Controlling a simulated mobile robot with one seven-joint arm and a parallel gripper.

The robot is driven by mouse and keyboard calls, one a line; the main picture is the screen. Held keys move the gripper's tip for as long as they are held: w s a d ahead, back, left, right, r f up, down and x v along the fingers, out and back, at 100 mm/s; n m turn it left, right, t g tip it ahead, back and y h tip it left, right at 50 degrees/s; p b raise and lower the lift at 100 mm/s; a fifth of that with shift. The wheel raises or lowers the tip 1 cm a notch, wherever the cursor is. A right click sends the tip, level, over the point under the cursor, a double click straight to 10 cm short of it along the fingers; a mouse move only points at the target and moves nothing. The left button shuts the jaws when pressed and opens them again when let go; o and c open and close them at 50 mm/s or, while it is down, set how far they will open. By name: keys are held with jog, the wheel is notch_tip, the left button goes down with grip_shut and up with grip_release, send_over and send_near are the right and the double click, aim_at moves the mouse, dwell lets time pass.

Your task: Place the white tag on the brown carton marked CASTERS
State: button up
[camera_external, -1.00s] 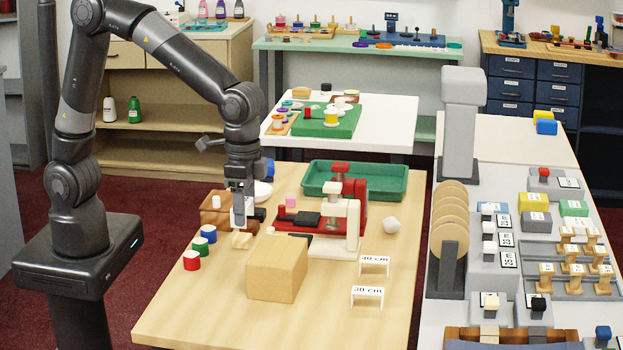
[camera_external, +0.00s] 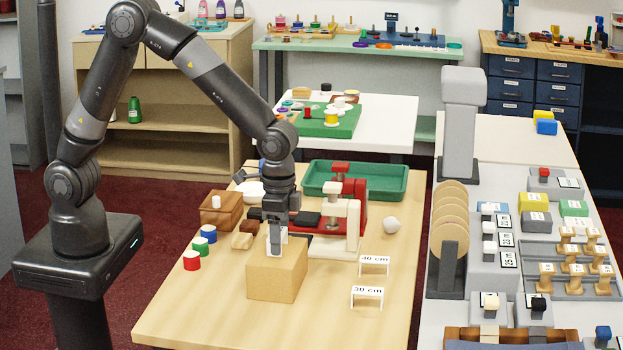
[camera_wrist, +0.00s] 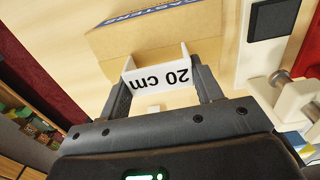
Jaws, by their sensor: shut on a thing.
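The brown carton (camera_external: 278,275) stands on the wooden table. My gripper (camera_external: 274,246) is at the carton's rear top edge. In the wrist view my gripper (camera_wrist: 163,85) is shut on the white tag (camera_wrist: 160,77), which reads "20 cm" upside down. The tag overlaps the carton's near edge in that view. I cannot tell whether the tag touches the carton's top.
White tags marked 40 cm (camera_external: 374,262) and 30 cm (camera_external: 367,293) stand to the right. A red and white press (camera_external: 343,215) and a green tray (camera_external: 355,178) are behind. Red, green and blue spools stand at the left. The table's front is clear.

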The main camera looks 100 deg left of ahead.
jog(key=o, duration=0.9)
jog(key=shift+f, duration=0.1)
jog(key=shift+o, duration=0.2)
notch_tip(320, 180, up, 11)
jog(key=s+a+r+t, duration=0.1)
jog(key=s+r, duration=0.6)
jog(key=s+a+r+t, duration=0.1)
jog(key=s+t, duration=0.1)
jog(key=s, duration=0.8)
jog(key=s+a+t, duration=0.2)
jog(key=s, duration=0.8)
jog(key=shift+r+t, duration=0.3)
jog(key=shift+r, duration=0.1)
